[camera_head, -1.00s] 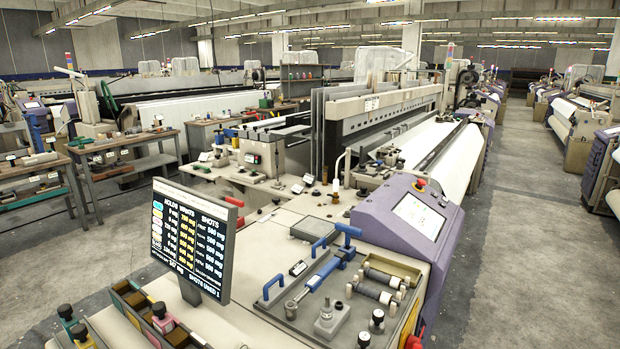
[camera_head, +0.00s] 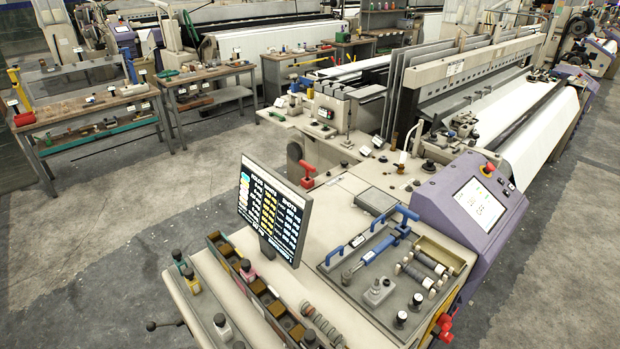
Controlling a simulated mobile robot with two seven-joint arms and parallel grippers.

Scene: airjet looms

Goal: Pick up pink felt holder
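A small pink piece with a dark round top, which looks like the pink felt holder (camera_head: 247,272), stands at the brown compartment tray (camera_head: 222,249) on the near left of the cream worktop. It is small in the view, so I cannot tell exactly how it sits in its compartment. Neither of my grippers shows in the head view.
A black screen (camera_head: 273,208) stands just behind the tray. Other dark-topped holders (camera_head: 191,281) stand left of the tray. A grey tool tray (camera_head: 344,275) with a blue-handled tool lies to the right. Open floor (camera_head: 90,270) lies to the left.

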